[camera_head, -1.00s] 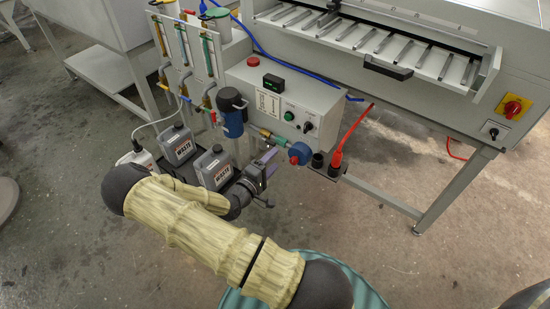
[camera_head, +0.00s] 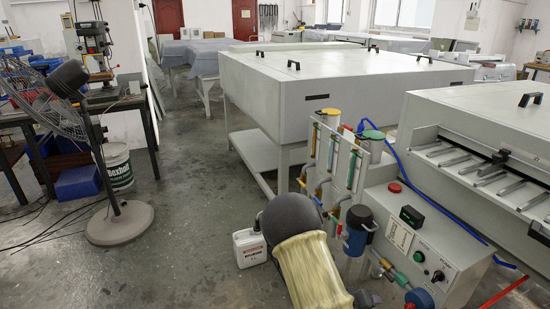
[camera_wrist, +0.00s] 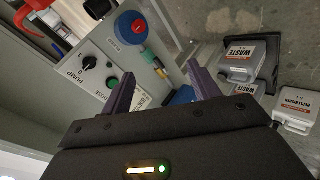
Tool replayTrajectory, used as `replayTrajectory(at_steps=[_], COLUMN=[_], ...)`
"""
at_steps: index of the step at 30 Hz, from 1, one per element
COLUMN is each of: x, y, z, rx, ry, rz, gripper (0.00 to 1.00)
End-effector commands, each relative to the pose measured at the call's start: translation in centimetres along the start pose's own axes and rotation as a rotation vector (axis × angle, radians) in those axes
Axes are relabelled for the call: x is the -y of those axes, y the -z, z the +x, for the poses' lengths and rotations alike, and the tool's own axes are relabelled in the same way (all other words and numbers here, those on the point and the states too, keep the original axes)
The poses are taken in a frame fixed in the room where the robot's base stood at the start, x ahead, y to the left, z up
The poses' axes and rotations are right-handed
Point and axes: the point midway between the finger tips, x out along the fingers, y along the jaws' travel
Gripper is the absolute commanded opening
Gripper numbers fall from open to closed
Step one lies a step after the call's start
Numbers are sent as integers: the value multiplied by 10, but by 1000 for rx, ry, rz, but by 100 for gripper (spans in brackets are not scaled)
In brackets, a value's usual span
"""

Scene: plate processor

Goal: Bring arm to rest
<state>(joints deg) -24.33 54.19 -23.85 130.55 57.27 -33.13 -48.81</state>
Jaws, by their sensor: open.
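My gripper (camera_wrist: 160,92) is open and empty in the wrist view, its two purple fingers apart. Beyond the fingers are the control box (camera_wrist: 85,75) with a green button and a dial, and the blue round valve (camera_wrist: 130,28). In the head view my gripper is out of frame, below or behind my arm. Part of my arm, with a dark joint and a yellow-green sleeve, shows at the bottom middle, in front of the plate processor's side. The plate processor (camera_head: 480,110) stands at the right with its control box (camera_head: 420,240).
The white bottle (camera_head: 250,247) also shows beside my arm. Tubes with valves (camera_head: 340,165) stand behind it. A floor fan (camera_head: 118,222) is at the left. Floor between is clear.

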Motion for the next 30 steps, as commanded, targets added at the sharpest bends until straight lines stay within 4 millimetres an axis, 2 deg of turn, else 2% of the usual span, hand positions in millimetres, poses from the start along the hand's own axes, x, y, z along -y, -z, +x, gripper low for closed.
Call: replayTrajectory(at_steps=[7,14,21,24,30], x=[14,9,-14,-25,-43], y=[13,14,-5,-16,-37], z=[-57,-121,-185,-204,-229], rx=[27,61,107,125,156], ry=[338,582,733,756,762], rz=[158,224,223,211,183], gripper=[61,61,61,61,61])
